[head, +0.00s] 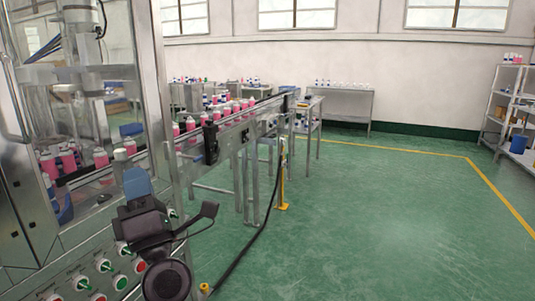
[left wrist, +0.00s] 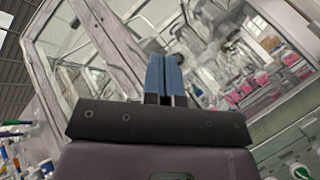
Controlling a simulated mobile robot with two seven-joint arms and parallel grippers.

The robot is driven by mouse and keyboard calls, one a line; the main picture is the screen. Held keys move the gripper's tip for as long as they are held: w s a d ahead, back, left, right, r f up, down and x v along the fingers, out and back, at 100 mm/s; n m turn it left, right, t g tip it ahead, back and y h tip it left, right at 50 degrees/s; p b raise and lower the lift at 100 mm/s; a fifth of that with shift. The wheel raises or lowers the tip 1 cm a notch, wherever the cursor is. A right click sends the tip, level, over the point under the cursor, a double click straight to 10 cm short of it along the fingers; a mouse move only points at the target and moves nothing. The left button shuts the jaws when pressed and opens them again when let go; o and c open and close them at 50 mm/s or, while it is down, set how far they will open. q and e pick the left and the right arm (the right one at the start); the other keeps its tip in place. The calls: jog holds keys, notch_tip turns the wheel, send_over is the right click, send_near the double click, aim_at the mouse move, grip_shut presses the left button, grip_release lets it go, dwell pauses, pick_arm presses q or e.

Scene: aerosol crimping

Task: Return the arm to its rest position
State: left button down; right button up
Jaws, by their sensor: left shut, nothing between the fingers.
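My left gripper (head: 137,184) is in front of the crimping machine's control panel (head: 103,266), low at the left of the head view. Its blue fingers point up. In the left wrist view its two blue fingers (left wrist: 164,75) are together with nothing between them. The machine's metal frame and clear panels (left wrist: 90,35) fill the background of that view. My right gripper does not show in either view.
Pink cans (head: 69,160) stand inside the machine, and more pink cans (head: 227,108) stand along the conveyor (head: 262,108). A yellow-based post (head: 282,190) and a black cable stand beside it. Shelves (head: 495,112) are at the far right. The green floor (head: 390,215) is clear.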

pick_arm(q)
notch_tip(320, 180, down, 24)
jog(key=s+d+m+g+h+p, duration=0.1)
jog(key=m+g+h, duration=0.1)
jog(key=m+h, duration=1)
jog(key=s+d+m+g+h+p, duration=0.15)
jog(key=m+h, duration=0.55)
jog(key=m, duration=0.8)
jog(key=s+a+f+m+g+y, duration=0.1)
jog(key=s+a+f+g, duration=0.3)
jog(key=s+f, duration=0.5)
jog(key=s+a+f+m+g+y+p, duration=0.1)
jog(key=s+a+f+g, duration=0.3)
jog(key=s+f, duration=0.6)
jog(key=s+y, duration=0.1)
jog(key=s, duration=0.3)
jog(key=shift+s+a+f, duration=0.25)
jog(key=shift+s+f, duration=0.05)
jog(key=shift+s, duration=0.1)
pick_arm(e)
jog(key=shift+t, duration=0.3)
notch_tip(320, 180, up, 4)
pick_arm(q)
jog(key=shift+g, duration=0.25)
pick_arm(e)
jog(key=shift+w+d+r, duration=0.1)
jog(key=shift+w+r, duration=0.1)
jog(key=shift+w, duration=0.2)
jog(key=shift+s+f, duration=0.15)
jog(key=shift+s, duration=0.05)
